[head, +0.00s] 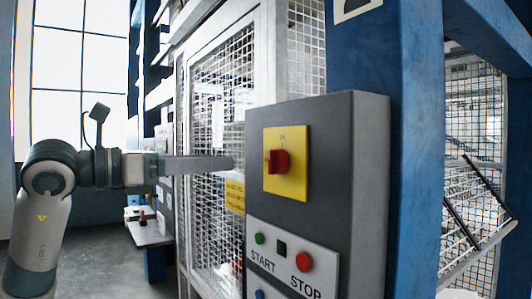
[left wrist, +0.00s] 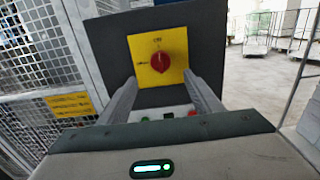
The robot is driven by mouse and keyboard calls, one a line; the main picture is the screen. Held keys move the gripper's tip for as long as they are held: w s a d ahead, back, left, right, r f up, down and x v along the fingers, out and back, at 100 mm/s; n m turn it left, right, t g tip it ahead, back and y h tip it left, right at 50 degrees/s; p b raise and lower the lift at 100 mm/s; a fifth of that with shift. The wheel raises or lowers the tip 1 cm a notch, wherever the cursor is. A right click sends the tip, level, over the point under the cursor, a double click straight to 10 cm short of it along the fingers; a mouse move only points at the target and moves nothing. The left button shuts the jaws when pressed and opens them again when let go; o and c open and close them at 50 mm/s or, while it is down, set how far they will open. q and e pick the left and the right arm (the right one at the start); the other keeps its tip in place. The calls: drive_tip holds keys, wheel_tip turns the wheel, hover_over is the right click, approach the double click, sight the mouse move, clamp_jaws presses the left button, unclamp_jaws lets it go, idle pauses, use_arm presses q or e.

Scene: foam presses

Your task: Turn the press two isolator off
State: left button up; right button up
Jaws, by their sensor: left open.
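The isolator is a red rotary knob (head: 277,161) on a yellow plate (head: 287,185), on the front of a grey control box (head: 325,133). In the left wrist view the knob (left wrist: 160,62) sits ahead, centred between the two fingers. My left gripper (head: 232,164) comes in from the left in the head view, its fingertips short of the box and apart from the knob. In the left wrist view its fingers (left wrist: 162,82) are spread with nothing between them. The small plate lettering is hard to read. My right gripper is not in view.
Below the isolator are a green START button (head: 260,238), a red STOP button (head: 303,261) and a blue button (head: 260,294). A white mesh guard (head: 222,90) stands behind the left gripper. A blue post (head: 413,120) stands right of the box.

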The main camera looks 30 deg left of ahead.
sight(269, 160)
use_arm(q)
drive_tip(key=p+x, duration=0.5)
drive_tip(key=x, duration=0.6)
drive_tip(key=shift+w+d+r+p, duration=0.15)
drive_tip(key=shift+w+r+p, duration=0.1)
drive_tip(key=shift+p, duration=0.1)
drive_tip(key=shift+w+d+f, duration=0.2)
drive_tip(key=shift+w+d, duration=0.1)
drive_tip(key=shift+w, duration=0.4)
drive_tip(key=c, duration=1.1)
